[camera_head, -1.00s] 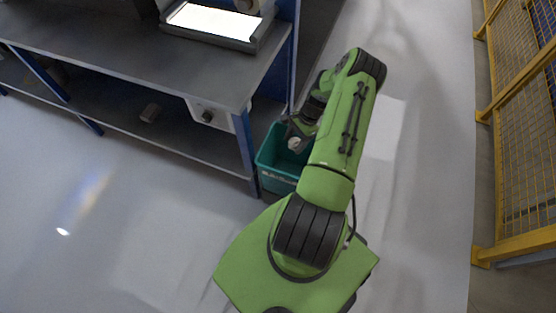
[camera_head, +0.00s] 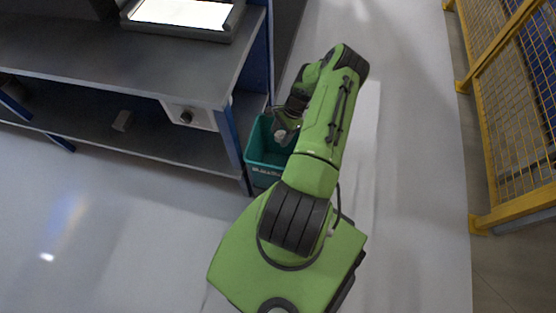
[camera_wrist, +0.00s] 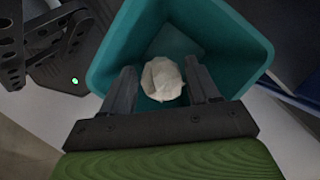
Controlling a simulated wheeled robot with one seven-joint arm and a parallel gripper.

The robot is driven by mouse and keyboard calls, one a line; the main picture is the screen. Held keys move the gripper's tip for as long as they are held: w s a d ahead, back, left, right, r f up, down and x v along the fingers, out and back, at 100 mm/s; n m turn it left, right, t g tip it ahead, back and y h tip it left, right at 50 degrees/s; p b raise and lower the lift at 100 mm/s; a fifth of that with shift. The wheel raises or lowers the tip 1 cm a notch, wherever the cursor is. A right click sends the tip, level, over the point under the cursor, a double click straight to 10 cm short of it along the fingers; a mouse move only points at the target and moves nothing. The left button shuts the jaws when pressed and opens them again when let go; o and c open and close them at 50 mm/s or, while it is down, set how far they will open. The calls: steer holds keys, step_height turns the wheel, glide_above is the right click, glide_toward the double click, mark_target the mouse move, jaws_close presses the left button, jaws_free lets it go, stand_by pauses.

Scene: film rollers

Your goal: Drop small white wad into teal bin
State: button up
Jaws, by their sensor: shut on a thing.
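The small white wad (camera_wrist: 162,79) is between the two fingers of my gripper (camera_wrist: 163,88) in the wrist view, and the gripper is shut on it. The wad also shows as a pale spot in the head view (camera_head: 281,134). The teal bin (camera_wrist: 236,35) lies beyond the wad in the wrist view, its opening facing the camera. In the head view the teal bin (camera_head: 265,171) stands on the floor by the bench end, and my gripper (camera_head: 280,131) is over its opening. My arm hides the bin's right side.
A dark workbench (camera_head: 150,65) with blue legs and a lower shelf stands left of the bin. A lit panel (camera_head: 182,13) lies on top. A yellow mesh fence (camera_head: 508,110) runs along the right. Floor between is clear.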

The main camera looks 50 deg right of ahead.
steer(key=o, duration=1.1)
steer(key=shift+r, duration=0.1)
steer(key=p+v, duration=0.3)
steer(key=v, duration=1.2)
steer(key=shift+d+r+p, duration=0.25)
steer(key=shift+p, duration=0.05)
steer(key=shift+s, duration=0.1)
